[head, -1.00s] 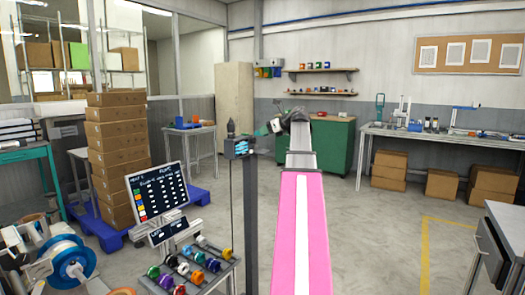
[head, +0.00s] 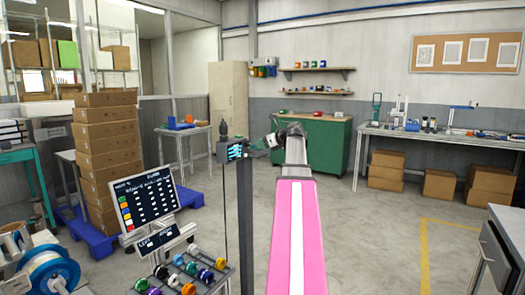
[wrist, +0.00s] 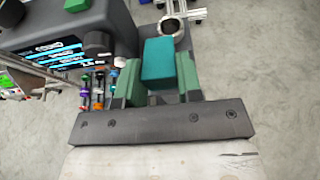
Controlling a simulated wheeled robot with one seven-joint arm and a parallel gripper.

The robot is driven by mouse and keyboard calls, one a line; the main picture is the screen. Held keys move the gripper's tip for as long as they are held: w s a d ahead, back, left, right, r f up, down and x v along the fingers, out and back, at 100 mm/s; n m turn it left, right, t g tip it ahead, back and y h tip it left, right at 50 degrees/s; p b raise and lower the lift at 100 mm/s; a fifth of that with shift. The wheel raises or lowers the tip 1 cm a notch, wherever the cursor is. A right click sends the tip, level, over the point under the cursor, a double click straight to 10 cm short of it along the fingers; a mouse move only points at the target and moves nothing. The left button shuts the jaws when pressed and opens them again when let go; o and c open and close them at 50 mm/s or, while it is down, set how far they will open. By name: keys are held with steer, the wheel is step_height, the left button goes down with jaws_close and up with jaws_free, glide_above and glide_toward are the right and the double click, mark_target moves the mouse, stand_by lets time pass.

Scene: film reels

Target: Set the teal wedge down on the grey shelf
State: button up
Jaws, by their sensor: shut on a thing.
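The teal wedge (wrist: 160,60) sits between the two green fingers of my gripper (wrist: 158,72) in the wrist view. The gripper is shut on it and holds it up, with grey floor far below. In the head view my gripper (head: 268,142) is at the far end of my pink arm, small and mostly hidden by the wrist. It is just right of a dark device with a lit screen (head: 230,150) on a post. That device also fills the upper left of the wrist view (wrist: 60,45). I cannot clearly make out which surface is the grey shelf.
A rack of coloured reels (head: 185,275) and a tilted display board (head: 148,205) stand at the front left, near the post (head: 246,225). A ring-shaped part (wrist: 172,28) lies just beyond the wedge. A green cabinet (head: 328,145) stands behind.

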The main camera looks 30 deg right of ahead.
steer(key=shift+f, duration=1.2)
steer(key=shift+f, duration=0.1)
steer(key=o, duration=0.9)
